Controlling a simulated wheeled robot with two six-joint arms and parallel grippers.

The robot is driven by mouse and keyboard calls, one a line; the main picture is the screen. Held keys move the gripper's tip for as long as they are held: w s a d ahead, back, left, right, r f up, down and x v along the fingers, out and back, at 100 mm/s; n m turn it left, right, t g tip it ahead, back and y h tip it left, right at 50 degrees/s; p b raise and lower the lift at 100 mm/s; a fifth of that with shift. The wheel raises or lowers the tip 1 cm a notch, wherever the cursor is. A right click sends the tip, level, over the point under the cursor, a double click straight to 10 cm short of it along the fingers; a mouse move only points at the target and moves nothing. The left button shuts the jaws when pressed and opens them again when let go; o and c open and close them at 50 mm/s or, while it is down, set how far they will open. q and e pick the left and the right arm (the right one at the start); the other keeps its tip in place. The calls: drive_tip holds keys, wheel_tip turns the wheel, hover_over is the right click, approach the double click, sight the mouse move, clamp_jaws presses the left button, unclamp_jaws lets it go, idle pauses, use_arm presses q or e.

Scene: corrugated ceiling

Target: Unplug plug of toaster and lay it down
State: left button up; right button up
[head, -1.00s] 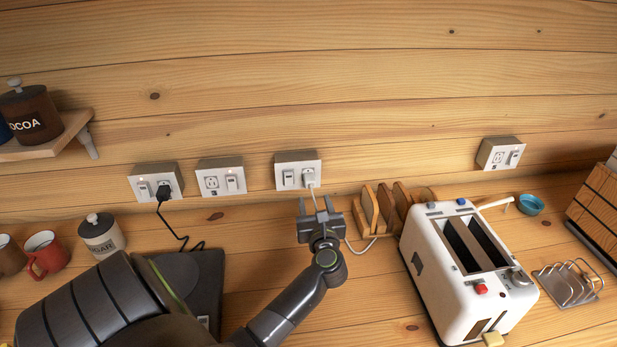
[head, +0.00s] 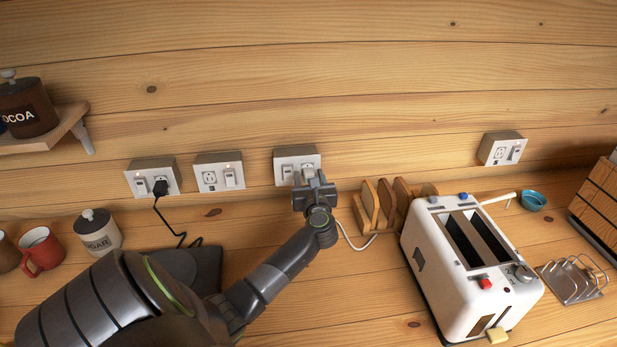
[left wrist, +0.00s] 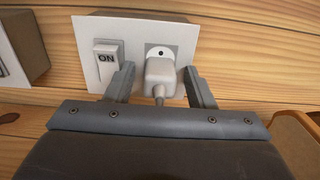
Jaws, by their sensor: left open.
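The white toaster (head: 462,262) stands on the wooden counter at the right in the head view. Its white cord (head: 352,238) runs left behind my gripper towards the wall socket. The white plug (left wrist: 160,76) sits in the socket plate (left wrist: 139,35), beside a switch (left wrist: 105,62) marked ON. My left gripper (head: 314,181) is in front of this socket, with its open fingers on either side of the plug in the left wrist view (left wrist: 160,84). The fingers do not appear closed on it. In the head view the gripper hides most of the plug. My right gripper is not in view.
A black plug (head: 160,187) is in the left socket. A wooden rack with toast (head: 385,207) stands just right of my gripper. A metal toast rack (head: 573,281), blue bowl (head: 533,200), sugar jar (head: 97,232) and red mug (head: 42,251) are around.

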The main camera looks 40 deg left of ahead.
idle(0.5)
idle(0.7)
use_arm(q)
clamp_jaws()
idle(0.3)
